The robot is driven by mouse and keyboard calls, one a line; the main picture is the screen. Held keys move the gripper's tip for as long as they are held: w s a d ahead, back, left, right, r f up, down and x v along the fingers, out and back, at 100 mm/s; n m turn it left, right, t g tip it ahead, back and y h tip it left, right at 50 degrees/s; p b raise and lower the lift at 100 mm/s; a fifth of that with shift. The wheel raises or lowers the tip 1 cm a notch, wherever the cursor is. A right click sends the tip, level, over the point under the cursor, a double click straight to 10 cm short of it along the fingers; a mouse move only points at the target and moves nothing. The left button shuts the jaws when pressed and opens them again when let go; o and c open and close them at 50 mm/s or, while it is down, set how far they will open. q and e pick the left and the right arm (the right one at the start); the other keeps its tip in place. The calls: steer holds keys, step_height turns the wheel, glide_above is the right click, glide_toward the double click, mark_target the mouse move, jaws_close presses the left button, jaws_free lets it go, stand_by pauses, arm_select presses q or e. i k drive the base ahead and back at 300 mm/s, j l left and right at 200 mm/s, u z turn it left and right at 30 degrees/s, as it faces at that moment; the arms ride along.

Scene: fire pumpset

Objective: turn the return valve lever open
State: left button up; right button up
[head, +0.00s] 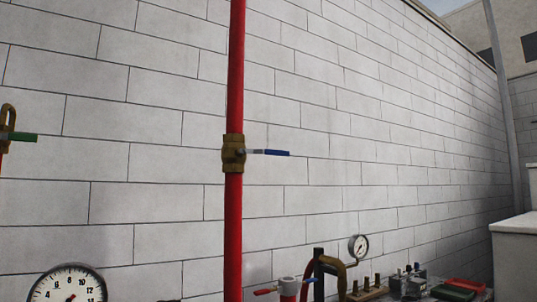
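A brass valve (233,153) sits on a vertical red pipe (236,70) in the middle of the head view. Its lever (268,152) has a blue grip and points right, roughly square to the pipe. A green-handled lever (20,137) on a brass fitting shows at the left edge. A red-handled lever (266,291) shows at the bottom, on a grey-topped fitting. No label tells which one is the return valve. Neither of my grippers is in view.
A white block wall (400,130) stands behind the pipe. A large gauge (68,285) is at lower left. A small gauge (358,246), a curved brass pipe (333,268) and red and green trays (464,286) are at lower right. The space around the blue lever looks clear.

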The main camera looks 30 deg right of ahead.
mark_target(266, 152)
steer(key=i+l+u, duration=0.1)
steer(key=l, duration=0.3)
steer(key=i+l, duration=0.1)
steer(key=l, duration=0.3)
steer(key=i+l+u, duration=0.15)
steer(key=l, duration=0.25)
steer(key=k, duration=0.05)
